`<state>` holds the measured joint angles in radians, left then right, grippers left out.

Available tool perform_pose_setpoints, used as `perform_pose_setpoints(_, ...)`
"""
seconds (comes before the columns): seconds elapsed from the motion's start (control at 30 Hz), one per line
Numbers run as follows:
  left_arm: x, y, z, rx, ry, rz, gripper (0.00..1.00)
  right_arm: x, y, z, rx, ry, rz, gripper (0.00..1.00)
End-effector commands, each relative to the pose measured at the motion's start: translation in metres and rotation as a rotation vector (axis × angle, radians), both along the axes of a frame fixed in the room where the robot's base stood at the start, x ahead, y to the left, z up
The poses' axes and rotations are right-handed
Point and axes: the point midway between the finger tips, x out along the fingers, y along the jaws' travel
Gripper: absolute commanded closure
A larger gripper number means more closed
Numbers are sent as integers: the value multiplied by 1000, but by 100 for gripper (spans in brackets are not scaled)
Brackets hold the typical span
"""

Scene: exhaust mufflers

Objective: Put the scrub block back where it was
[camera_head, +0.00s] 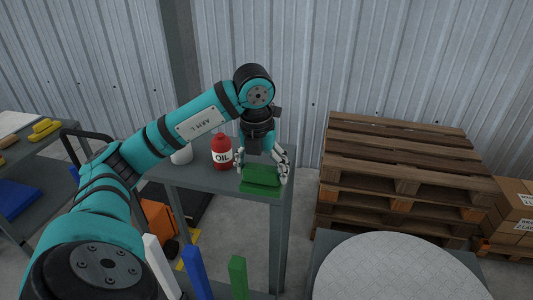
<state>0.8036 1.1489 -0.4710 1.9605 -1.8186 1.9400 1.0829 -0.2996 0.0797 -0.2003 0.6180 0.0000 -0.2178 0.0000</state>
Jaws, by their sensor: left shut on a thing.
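The green scrub block (261,180) is at the front right corner of a small grey table (210,179). My left gripper (262,173) reaches down over it from above, with its fingers on either side, shut on it. The block appears to be at the table top; I cannot tell whether it rests there or is slightly raised. A wider green layer shows along its lower front, and I cannot tell whether it is a separate piece. My right gripper is not in view.
A red oil bottle (221,152) stands just left of the block, with a white item (182,155) farther left. Stacked wooden pallets (395,180) stand at the right. A round patterned surface (395,272) is at front right. White, blue and green uprights (238,277) stand in front.

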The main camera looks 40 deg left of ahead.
Motion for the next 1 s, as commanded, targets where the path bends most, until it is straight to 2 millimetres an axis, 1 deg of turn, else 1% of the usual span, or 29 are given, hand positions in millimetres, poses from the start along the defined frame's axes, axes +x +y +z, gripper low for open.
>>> perform_pose_setpoints(0.03, 11, 9, 3, -3, 3, 5, 40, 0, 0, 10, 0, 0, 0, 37)
perform_pose_setpoints(0.2, 48, 37, 0, -4, 1, 3, 40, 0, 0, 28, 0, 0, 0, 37)
perform_pose_setpoints(0.3, 67, 52, -3, -3, 2, 2, 40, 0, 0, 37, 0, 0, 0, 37)
perform_pose_setpoints(0.4, 81, 63, -5, -3, -1, 0, 40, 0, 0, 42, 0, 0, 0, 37)
perform_pose_setpoints(0.57, 91, 72, -10, 0, 1, -4, 40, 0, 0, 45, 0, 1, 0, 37)
perform_pose_setpoints(0.67, 91, 73, -18, 1, 4, -5, 40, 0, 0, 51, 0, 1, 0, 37)
perform_pose_setpoints(0.83, 91, 73, -40, 0, 3, -4, 40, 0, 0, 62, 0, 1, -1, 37)
perform_pose_setpoints(0.9, 91, 73, -45, 1, 1, -4, 40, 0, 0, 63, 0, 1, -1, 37)
perform_pose_setpoints(1.0, 92, 73, -46, 1, -1, -4, 40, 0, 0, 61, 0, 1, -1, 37)
